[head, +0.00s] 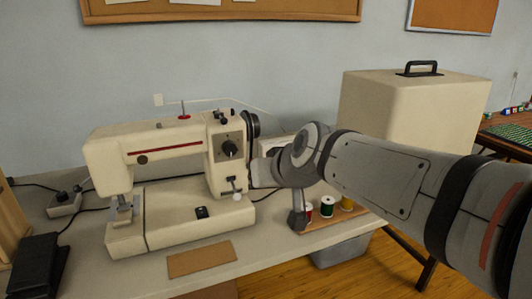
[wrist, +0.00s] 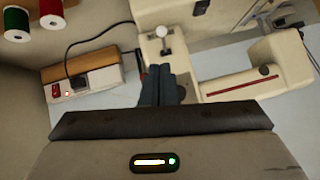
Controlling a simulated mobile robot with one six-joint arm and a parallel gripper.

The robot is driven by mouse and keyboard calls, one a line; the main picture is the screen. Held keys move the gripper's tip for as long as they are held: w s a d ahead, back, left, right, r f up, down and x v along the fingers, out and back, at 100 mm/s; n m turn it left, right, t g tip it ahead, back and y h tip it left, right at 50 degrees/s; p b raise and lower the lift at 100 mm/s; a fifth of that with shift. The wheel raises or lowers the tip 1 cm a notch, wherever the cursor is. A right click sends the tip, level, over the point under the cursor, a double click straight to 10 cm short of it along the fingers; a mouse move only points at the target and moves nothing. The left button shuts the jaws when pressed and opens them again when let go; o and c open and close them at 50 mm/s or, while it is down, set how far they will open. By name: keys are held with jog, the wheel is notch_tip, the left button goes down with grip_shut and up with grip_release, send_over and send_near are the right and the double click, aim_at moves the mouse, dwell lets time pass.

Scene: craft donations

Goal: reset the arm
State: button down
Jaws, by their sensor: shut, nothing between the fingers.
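The end of my arm reaches in from the right in the head view, beside the right end of a cream sewing machine (head: 172,150). My gripper (wrist: 162,72) shows in the wrist view with its dark fingers together and nothing between them. Its tips appear close to the machine's white round knob (wrist: 163,32); I cannot tell whether they touch. The sewing machine (wrist: 270,68) also shows turned around in the wrist view. In the head view my wrist hides part of the machine's right side and the table behind it.
Thread spools (head: 327,207) stand on a small wooden board under my arm. A cream case (head: 415,110) with a black handle stands behind it. A brown flat piece (head: 202,258) lies at the table's front, and a black pedal (head: 38,262) sits at left. A grey bin (head: 340,250) is below.

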jog(key=s+d+r+m+g+h+p, duration=0.2)
jog(key=s+d+p, duration=0.6)
jog(key=p, duration=0.1)
jog(key=s+d+r+m+g+h+p, duration=0.1)
jog(key=s+d+r+g+h+p, duration=0.2)
jog(key=s+d+p, duration=0.5)
jog(key=shift+d+m+g+p, duration=0.35)
jog(key=shift+d+p, duration=0.3)
jog(key=shift+p, duration=0.55)
